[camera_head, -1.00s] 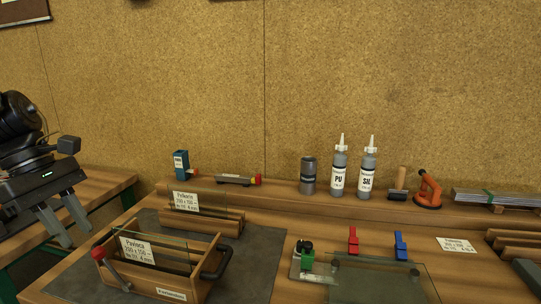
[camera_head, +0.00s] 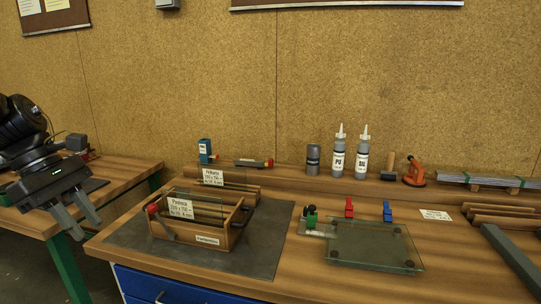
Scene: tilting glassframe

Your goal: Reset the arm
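My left gripper (camera_head: 84,223) is at the left of the head view, fingers pointing down and spread apart with nothing between them. It hangs left of the workbench, apart from the wooden box. My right gripper is out of view. The wooden box (camera_head: 208,238) stands on a dark mat (camera_head: 262,262), with a labelled glass pane (camera_head: 183,212) in it and a red-ended lever at its left. A second labelled pane (camera_head: 213,177) stands in a wooden rack behind it.
A flat glass sheet (camera_head: 375,245) lies on the bench, with red (camera_head: 349,208) and blue (camera_head: 387,211) clamps behind it. Bottles (camera_head: 337,158) and an orange suction cup (camera_head: 414,172) stand on the back shelf. A second table (camera_head: 125,174) is at the left.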

